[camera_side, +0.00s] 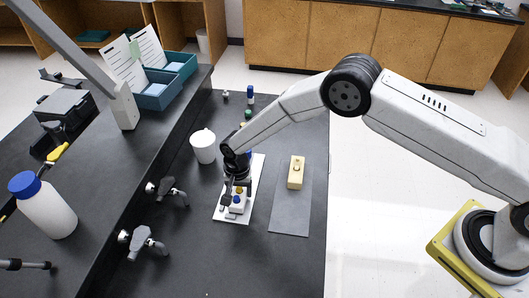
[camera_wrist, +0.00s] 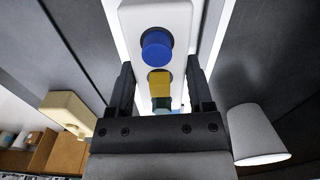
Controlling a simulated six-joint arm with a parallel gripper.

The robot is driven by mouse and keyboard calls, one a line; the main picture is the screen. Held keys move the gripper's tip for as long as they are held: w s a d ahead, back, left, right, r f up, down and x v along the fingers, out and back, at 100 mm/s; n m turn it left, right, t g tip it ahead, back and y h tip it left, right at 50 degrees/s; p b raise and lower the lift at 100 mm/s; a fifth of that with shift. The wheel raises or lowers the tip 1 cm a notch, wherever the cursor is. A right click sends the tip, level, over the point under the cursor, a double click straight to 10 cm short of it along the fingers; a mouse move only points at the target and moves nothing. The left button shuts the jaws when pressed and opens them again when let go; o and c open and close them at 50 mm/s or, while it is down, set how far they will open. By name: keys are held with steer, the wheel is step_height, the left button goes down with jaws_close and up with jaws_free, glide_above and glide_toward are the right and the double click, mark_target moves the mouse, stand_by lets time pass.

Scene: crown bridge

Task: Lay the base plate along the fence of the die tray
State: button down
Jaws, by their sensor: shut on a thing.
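My gripper (camera_wrist: 160,95) points down in the middle of the bench, its two dark fingers on either side of a white block (camera_wrist: 178,12) with a blue round top and a yellow one. The block also shows below my gripper in the side view (camera_side: 237,209), over a flat white sheet (camera_side: 226,217). Whether the block touches the sheet is hard to tell. To the right, a tan block (camera_side: 296,178) with a small knob lies on a grey flat panel (camera_side: 291,220); it also shows in the wrist view (camera_wrist: 68,110). I cannot tell for certain which pieces are the base plate, die tray and fence.
A white cup (camera_side: 203,147) stands left of the sheet. Bench taps (camera_side: 142,243) stand at the front left. Small blue and green items (camera_side: 249,101) stand behind my gripper. The bench's right edge runs just beyond the grey panel. The front of the bench is clear.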

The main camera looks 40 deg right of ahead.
steer(key=shift+f, duration=0.1)
jaws_free()
steer(key=shift+r, duration=3.9)
steer(key=shift+r, duration=0.1)
